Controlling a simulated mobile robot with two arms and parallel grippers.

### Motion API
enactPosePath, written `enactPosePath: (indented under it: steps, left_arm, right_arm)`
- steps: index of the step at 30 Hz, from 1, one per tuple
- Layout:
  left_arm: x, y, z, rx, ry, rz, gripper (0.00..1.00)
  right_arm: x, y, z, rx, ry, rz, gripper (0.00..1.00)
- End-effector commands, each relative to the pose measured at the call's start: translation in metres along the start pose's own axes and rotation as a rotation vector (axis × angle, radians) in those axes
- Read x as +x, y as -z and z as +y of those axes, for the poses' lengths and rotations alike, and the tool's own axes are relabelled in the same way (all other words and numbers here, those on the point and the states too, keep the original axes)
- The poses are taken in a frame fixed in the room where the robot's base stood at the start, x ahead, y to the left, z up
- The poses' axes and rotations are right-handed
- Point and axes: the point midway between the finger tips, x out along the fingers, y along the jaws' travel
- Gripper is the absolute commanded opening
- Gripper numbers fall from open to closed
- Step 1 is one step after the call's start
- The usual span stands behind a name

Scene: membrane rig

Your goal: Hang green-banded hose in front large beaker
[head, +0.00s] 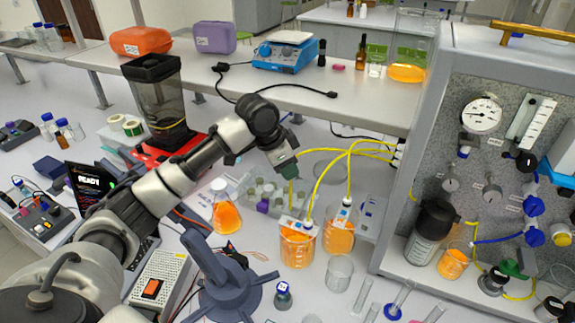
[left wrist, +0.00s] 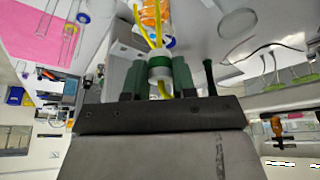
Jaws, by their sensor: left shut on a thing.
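My left gripper (head: 287,166) is shut on the green-banded hose, held above and slightly left of the front large beaker (head: 298,250). In the left wrist view, the gripper (left wrist: 159,78) has its fingers on both sides of the hose's white collar with a green band (left wrist: 159,58). The yellow hose end (head: 291,190) points down toward the beaker's rim; whether it is over the opening is hard to tell. The beaker holds orange liquid and has a white-and-blue clip (head: 291,223) on its rim. My right gripper is not in view.
A second beaker with orange liquid (head: 340,238) stands just behind right, with another clip. An empty beaker (head: 339,273) is in front. An orange flask (head: 226,215) and a vial rack (head: 262,198) stand left. The gauge panel (head: 482,90) bounds the right side.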

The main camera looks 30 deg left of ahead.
Motion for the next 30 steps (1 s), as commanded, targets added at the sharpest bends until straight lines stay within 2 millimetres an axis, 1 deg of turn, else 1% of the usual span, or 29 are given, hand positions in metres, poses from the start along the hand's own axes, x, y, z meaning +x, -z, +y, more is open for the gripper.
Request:
enactPosePath:
  steps: [1, 6, 16, 30]
  left_arm:
    - [0.007, -0.003, 0.0, -0.001, -0.002, -0.005, 0.01]
    - [0.02, -0.009, 0.001, -0.002, -0.003, -0.004, 0.01]
    - [0.056, -0.024, 0.001, -0.002, -0.004, -0.005, 0.01]
    - [0.074, -0.031, 0.001, 0.0, -0.002, -0.004, 0.01]
  right_arm:
    - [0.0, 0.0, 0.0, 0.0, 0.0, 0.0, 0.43]
    - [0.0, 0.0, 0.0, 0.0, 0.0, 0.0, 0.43]
    - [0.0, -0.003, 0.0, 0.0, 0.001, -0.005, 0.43]
    - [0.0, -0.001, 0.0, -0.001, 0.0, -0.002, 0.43]
